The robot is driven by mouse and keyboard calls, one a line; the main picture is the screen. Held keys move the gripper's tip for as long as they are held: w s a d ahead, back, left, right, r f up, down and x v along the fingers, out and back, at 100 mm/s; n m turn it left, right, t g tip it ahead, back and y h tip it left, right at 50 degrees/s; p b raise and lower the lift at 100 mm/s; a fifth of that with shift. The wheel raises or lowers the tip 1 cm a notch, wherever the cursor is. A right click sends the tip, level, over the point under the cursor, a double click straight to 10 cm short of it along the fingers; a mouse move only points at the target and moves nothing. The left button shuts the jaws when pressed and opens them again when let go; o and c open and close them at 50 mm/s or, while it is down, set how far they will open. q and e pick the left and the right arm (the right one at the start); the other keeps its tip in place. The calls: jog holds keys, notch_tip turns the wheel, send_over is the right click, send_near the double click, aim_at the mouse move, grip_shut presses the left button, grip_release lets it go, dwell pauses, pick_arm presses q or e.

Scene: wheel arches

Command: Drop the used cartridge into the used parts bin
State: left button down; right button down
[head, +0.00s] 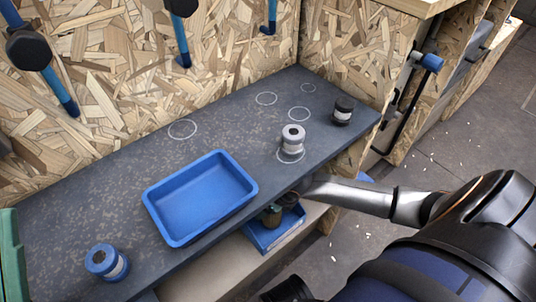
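A small blue bin (278,239) sits on the lower shelf, partly under the worktop's front edge. A brownish round part (272,215) shows inside it; I cannot tell whether that is the used cartridge. My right arm comes in from the right, and its silver end reaches the worktop edge just above the bin. A dark shape (290,200) at that end is partly hidden, and I cannot make out fingers or a held part. A white-grey cartridge (292,139) stands upright in a ring mark. My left gripper is not in view.
A shallow blue tray (152,198), empty, lies mid-worktop (80,205). A blue cartridge (107,263) stands at the front left, a black one (343,110) at the right end. Several empty ring marks lie toward the back. Blue-handled tools hang on the chipboard wall (230,70).

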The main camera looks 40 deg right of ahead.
jog(key=shift+f+b, duration=0.45)
jog(key=shift+f, duration=0.15)
grip_release()
jog(key=p+v, duration=0.2)
jog(key=v, duration=0.1)
jog(key=shift+d, duration=0.1)
jog(key=s+d+p, duration=0.3)
jog(key=s, duration=0.7)
jog(key=shift+s+f, duration=0.25)
jog(key=shift+s, duration=0.15)
